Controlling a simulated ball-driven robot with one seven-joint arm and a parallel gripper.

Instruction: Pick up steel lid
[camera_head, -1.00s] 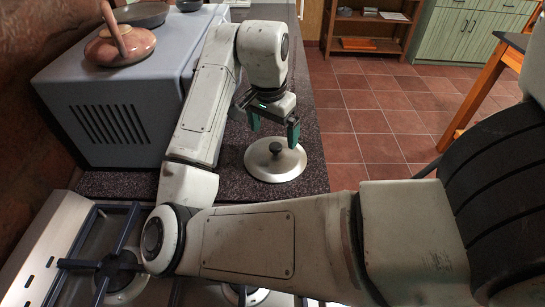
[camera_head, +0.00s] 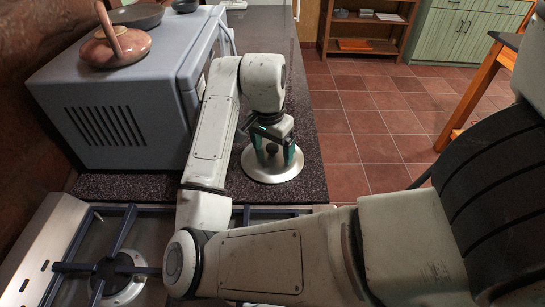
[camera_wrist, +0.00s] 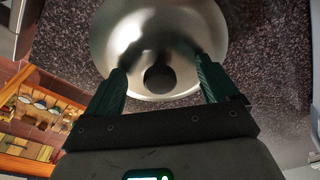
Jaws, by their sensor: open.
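The steel lid (camera_head: 270,172) lies flat on the dark speckled counter, a shiny round disc with a dark knob on top. In the wrist view the lid (camera_wrist: 110,30) fills the top middle, and its dark knob (camera_wrist: 159,79) sits between the fingers. My gripper (camera_head: 273,155) is over the lid, pointing down, with its green fingers apart on either side of the knob. In the wrist view my gripper (camera_wrist: 160,75) is open, with a gap between each finger and the knob. Whether the fingertips touch the lid's top I cannot tell.
A grey-blue microwave (camera_head: 120,120) stands left of the lid, with a reddish pot (camera_head: 115,45) on top. A gas hob (camera_head: 110,265) is in front. The counter's right edge is close to the lid, with tiled floor (camera_head: 375,125) beyond.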

